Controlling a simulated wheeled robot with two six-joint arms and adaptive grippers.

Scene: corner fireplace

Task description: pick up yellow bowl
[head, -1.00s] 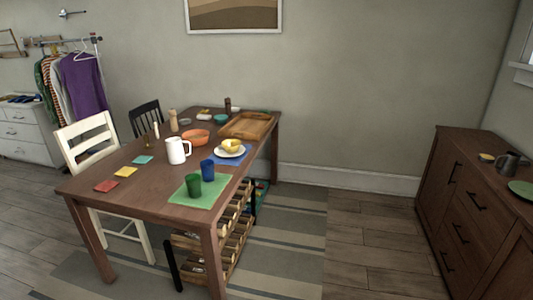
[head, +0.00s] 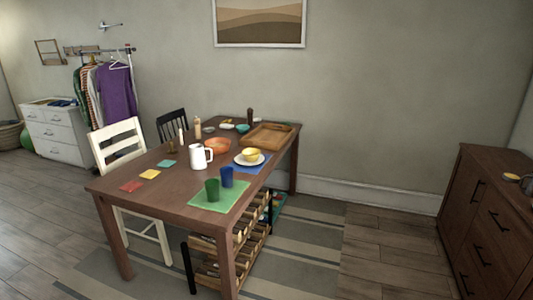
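The yellow bowl (head: 251,154) sits on a white plate (head: 241,161) on the right side of the wooden dining table (head: 176,186). A blue placemat (head: 265,168) lies under the plate. Neither of my grippers is in the head view, and the bowl is some distance ahead of me.
A blue cup (head: 227,177) and a green cup (head: 212,190) stand in front of the bowl, a white pitcher (head: 197,157) to its left, a wooden tray (head: 268,136) behind. A cart (head: 247,241) stands beneath the table's right side. Floor between table and sideboard (head: 487,220) is clear.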

